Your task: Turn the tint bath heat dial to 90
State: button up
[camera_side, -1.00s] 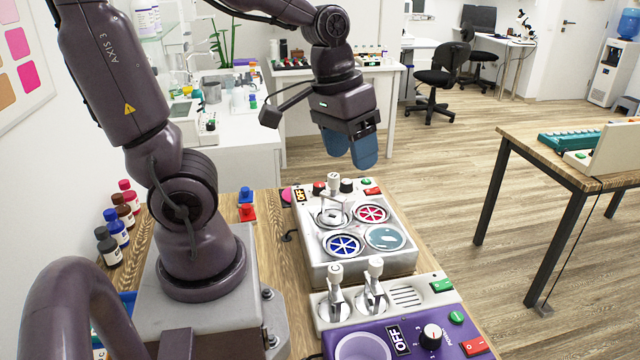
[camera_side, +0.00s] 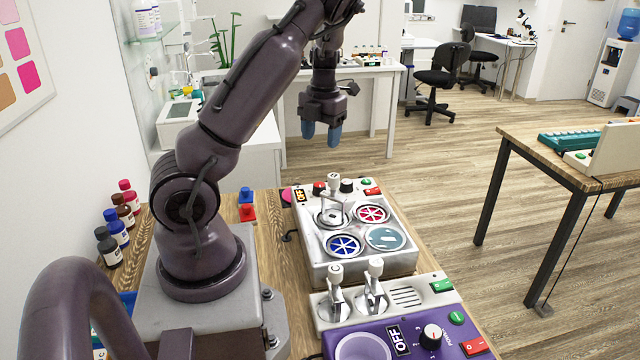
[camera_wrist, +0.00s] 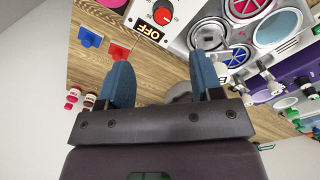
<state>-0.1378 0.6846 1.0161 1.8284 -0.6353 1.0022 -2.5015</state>
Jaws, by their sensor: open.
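My gripper (camera_side: 321,132) is open and empty, its blue fingers pointing down, high above the far end of the bench. In the wrist view my gripper (camera_wrist: 159,58) has nothing between its fingers. A white unit (camera_side: 345,272) with coloured round wells has a red dial (camera_side: 320,187) beside a display (camera_side: 300,194) reading OFF. That dial (camera_wrist: 163,16) shows at the top of the wrist view, apart from the fingers. Nearer stands a purple unit (camera_side: 375,335) with a dial (camera_side: 432,334), a display (camera_side: 399,341) reading OFF and one round well. Which unit is the tint bath I cannot tell.
The white unit also carries a black knob (camera_side: 346,186), a green button (camera_side: 367,181) and an upright lever (camera_side: 334,180). Two tall valves (camera_side: 337,292) (camera_side: 375,285) stand between the units. Bottles (camera_side: 118,228) line the left wall. A blue peg (camera_side: 245,195) and a red peg (camera_side: 247,212) stand on the bench.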

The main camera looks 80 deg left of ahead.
aim_at(320, 184)
notch_tip(320, 184, down, 13)
jog(key=shift+s+n, duration=0.1)
jog(key=shift+n, duration=1.1)
jog(key=c, duration=0.9)
